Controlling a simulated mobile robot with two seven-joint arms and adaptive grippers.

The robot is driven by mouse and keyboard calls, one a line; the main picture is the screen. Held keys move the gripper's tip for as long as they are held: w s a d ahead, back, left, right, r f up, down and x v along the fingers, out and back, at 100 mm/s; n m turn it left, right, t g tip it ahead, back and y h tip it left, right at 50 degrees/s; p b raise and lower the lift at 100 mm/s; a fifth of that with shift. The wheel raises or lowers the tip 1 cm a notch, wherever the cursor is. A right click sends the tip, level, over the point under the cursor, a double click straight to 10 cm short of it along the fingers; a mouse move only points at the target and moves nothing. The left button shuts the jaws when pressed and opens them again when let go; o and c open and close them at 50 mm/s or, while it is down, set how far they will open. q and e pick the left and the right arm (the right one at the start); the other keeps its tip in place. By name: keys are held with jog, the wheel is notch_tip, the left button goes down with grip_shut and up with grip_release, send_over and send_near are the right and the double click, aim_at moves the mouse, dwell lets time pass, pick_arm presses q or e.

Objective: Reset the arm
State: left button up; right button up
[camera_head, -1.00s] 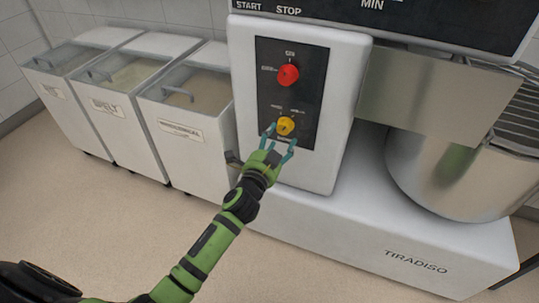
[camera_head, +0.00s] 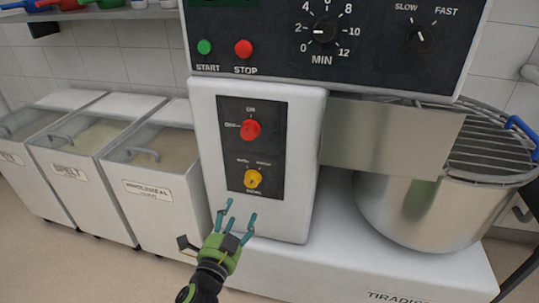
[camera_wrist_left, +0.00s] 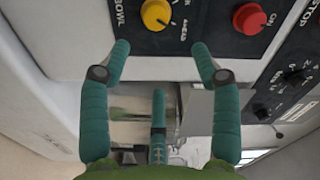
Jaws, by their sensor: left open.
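My left gripper (camera_head: 238,217) is in front of the white mixer column, below and left of the yellow knob (camera_head: 253,179). Its teal fingers are spread and hold nothing. In the left wrist view the fingers (camera_wrist_left: 160,75) are apart, with the yellow knob (camera_wrist_left: 156,14) just beyond them at the top and the red knob (camera_wrist_left: 249,18) to its right. The red knob (camera_head: 250,130) also shows above the yellow one in the head view. The fingers look clear of both knobs. My right gripper is not in view.
The mixer's steel bowl (camera_head: 420,212) with a wire guard (camera_head: 490,150) stands at the right. The upper panel (camera_head: 300,35) has start and stop buttons and dials. Several white flour bins (camera_head: 150,190) stand at the left. A shelf (camera_head: 90,15) is at the upper left.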

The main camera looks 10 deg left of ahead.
pick_arm(q)
jog(key=s+a+f+n+g+p, duration=0.1)
jog(key=s+f+n+g+p, duration=0.25)
jog(key=f, duration=0.55)
jog(key=s+f+g+p, duration=0.3)
jog(key=s+f+p, duration=0.1)
jog(key=s+f, duration=0.35)
jog(key=s+a+f+n+g+p, duration=0.1)
jog(key=s+f+n+g+p, duration=0.2)
jog(key=f, duration=0.7)
jog(key=s+a+f+n+g+p, duration=0.1)
jog(key=s+f+n+g+p, duration=0.1)
jog(key=s, duration=1.3)
jog(key=s+f+n+g+p, duration=0.1)
jog(key=s+f+g+p, duration=0.4)
jog(key=s, duration=1)
jog(key=shift+a+f+n+g+y, duration=0.25)
jog(key=shift+a+n+g+y, duration=0.05)
jog(key=shift+a+n+g, duration=0.1)
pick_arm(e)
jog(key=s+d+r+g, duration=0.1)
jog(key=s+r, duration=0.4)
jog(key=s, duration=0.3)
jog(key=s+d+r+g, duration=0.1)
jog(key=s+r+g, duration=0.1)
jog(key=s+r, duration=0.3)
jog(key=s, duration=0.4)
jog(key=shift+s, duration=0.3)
